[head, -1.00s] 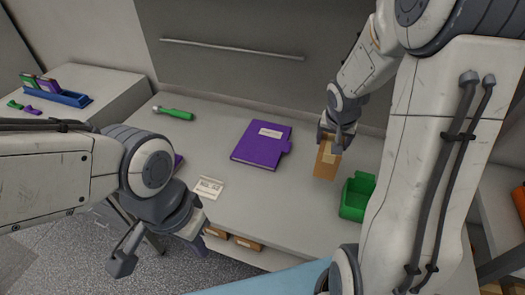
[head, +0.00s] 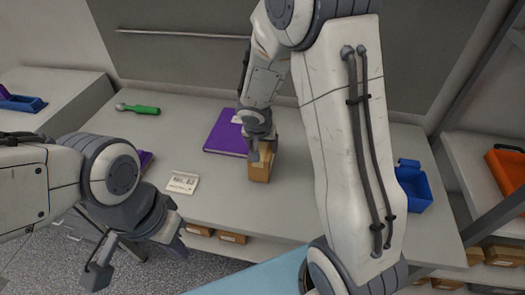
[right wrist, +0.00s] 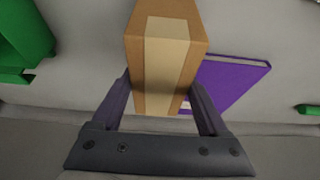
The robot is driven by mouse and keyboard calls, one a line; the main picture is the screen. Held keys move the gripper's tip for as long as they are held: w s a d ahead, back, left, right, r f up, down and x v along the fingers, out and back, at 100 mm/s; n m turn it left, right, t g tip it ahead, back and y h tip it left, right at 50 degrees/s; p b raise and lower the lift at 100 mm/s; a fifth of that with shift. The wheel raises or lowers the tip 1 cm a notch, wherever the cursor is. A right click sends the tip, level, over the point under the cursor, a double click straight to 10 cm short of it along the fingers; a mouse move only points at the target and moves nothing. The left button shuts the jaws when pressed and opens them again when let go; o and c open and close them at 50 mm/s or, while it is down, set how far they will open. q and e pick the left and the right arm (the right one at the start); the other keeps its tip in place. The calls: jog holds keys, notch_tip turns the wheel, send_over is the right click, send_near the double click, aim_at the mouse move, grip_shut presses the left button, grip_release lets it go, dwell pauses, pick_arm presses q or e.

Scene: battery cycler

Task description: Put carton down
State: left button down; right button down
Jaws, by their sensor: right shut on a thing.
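The brown carton (head: 260,166) with a paler tape strip is between the fingers of my right gripper (head: 262,148), which is shut on it. In the head view it appears just right of and in front of the purple notebook (head: 224,133), over the grey worktop (head: 320,220). I cannot tell whether its base touches the worktop. The right wrist view shows the carton (right wrist: 166,60) upright between both fingers, partly covering the notebook (right wrist: 228,85). My left gripper (head: 138,258) is open and empty, in front of the worktop's front edge.
A white label card (head: 183,183) lies left of the carton, and a green-handled tool (head: 140,109) lies at the back left. A blue bin (head: 412,186) stands at the right. A green bin (right wrist: 22,40) is beside the carton in the wrist view; my right arm hides it in the head view.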

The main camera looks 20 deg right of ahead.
jog(key=shift+f, duration=0.65)
jog(key=shift+f+b, duration=0.15)
jog(key=shift+b, duration=0.15)
grip_release()
